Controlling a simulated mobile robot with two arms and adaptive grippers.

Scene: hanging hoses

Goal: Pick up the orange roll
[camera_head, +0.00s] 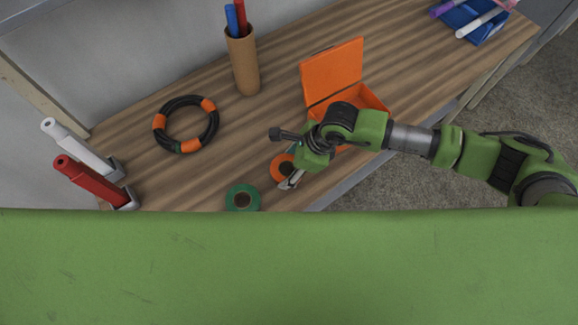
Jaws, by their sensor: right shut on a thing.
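An orange roll (279,168) lies on the wooden workbench near its front edge, a flat ring partly hidden behind my right gripper. My right gripper (291,180) comes in from the right and is directly at the roll. Its fingers are shut on the orange roll at the roll's right side. The roll appears at bench level; whether it is lifted I cannot tell. My left gripper is not in view.
A green roll (243,198) lies close by on the left. An open orange box (334,72) stands behind my right wrist. Further off are a black-and-orange ring (160,122), a brown cup (243,66) with pens, red (88,181) and white (75,147) tools, and a blue tray (461,15).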

